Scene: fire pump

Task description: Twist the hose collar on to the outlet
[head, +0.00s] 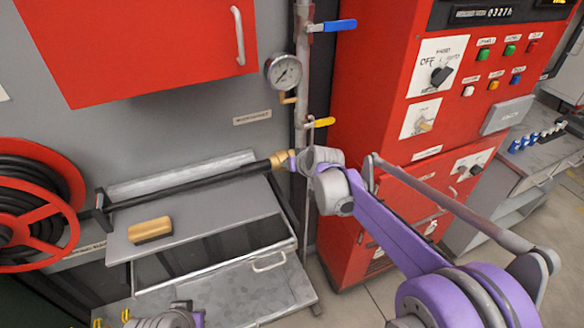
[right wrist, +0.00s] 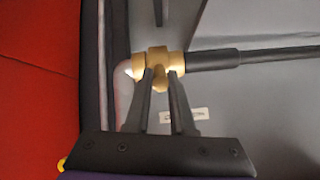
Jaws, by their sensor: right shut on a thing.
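The brass hose collar (head: 279,159) sits at the right end of the straight black hose (head: 190,182), beside the vertical pipe. In the right wrist view the collar (right wrist: 158,60) lies across the fingertips, with the hose (right wrist: 245,57) running off to the right. My right gripper (right wrist: 160,80) is shut on the collar, one dark finger on each side of its lower part. The outlet cannot be made out clearly; the gripper and wrist cover that area in the head view. My left gripper shows only in part at the bottom edge, near my left wrist (head: 168,319), and its jaws cannot be read.
A red hose reel (head: 35,200) stands at the left. A yellow-brown block (head: 150,230) lies on the grey bench (head: 210,209) below the hose. A gauge (head: 284,72) and a yellow-handled valve (head: 319,123) sit on the pipe. The red control cabinet (head: 375,75) stands to the right.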

